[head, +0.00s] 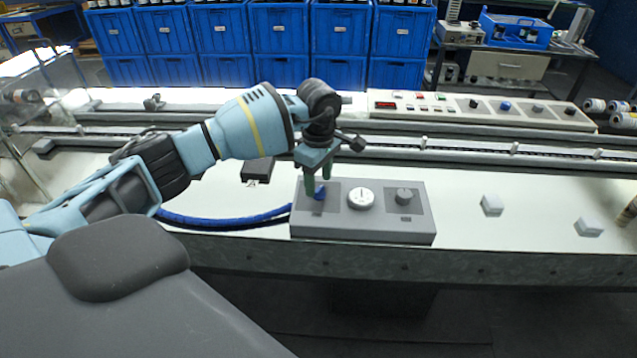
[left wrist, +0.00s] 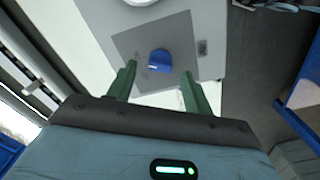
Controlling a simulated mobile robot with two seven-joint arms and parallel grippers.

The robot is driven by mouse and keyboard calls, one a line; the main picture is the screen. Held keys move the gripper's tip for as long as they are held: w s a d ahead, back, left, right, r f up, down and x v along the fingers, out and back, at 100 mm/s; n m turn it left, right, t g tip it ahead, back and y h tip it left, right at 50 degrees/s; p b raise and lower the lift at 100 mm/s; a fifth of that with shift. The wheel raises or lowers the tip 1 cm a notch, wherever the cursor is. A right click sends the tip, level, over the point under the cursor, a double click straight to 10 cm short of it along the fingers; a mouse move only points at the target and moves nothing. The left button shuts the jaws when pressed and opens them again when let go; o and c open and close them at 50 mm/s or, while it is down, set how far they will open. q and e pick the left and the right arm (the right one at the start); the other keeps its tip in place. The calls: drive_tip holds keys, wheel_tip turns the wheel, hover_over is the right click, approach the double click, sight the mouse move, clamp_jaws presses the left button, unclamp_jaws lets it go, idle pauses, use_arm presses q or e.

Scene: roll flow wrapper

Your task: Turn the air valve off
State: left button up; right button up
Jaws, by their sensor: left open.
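The air valve is a blue knob (left wrist: 159,61) on a dark square plate (left wrist: 128,43) of a grey control box (head: 360,228). In the head view the knob (head: 319,193) is partly hidden behind a finger. My left gripper (head: 316,190) points down over the knob. In the left wrist view its two green fingers (left wrist: 157,83) are spread, with the knob between them and a little beyond the tips. I see no clear contact. A white mark shows on the knob's face. My right gripper is not seen in either view.
Beside the knob on the box are a white round gauge (head: 361,198) and a dark grey knob (head: 404,196). A blue hose (head: 225,219) runs left from the box. A button panel (head: 480,108) stands behind the conveyor.

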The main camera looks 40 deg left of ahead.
use_arm(q)
drive_tip(key=shift+f, duration=0.9)
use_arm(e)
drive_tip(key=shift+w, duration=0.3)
use_arm(q)
drive_tip(key=c, duration=1)
